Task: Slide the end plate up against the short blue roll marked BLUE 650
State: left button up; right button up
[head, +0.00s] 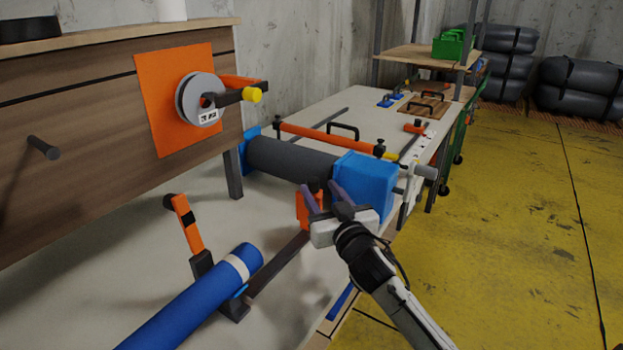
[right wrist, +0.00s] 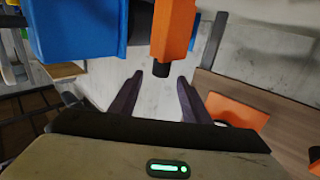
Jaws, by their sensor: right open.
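A blue roll (head: 200,300) with a white band lies at the lower left of the head view and runs off the bottom edge. No marking on it is readable. A dark rail (head: 278,265) runs from near its end to an orange upright piece (head: 308,210), which looks like the end plate. My right gripper (head: 320,188) is open beside this piece, its fingers pointing away from me. In the right wrist view the orange piece (right wrist: 175,28) with a black tip lies just beyond the open, empty fingers (right wrist: 160,80). My left gripper is not in view.
A dark grey roll (head: 290,160) with a blue block (head: 365,185) at its near end lies behind my right gripper. An orange lever (head: 187,225) stands by the blue roll. A wooden cabinet (head: 70,130) bounds the left. The yellow floor (head: 510,230) is clear on the right.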

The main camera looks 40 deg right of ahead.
aim_at(315, 185)
jog(key=x, duration=0.5)
jog(key=shift+w, duration=0.2)
jog(key=shift+f, duration=0.1)
grip_shut()
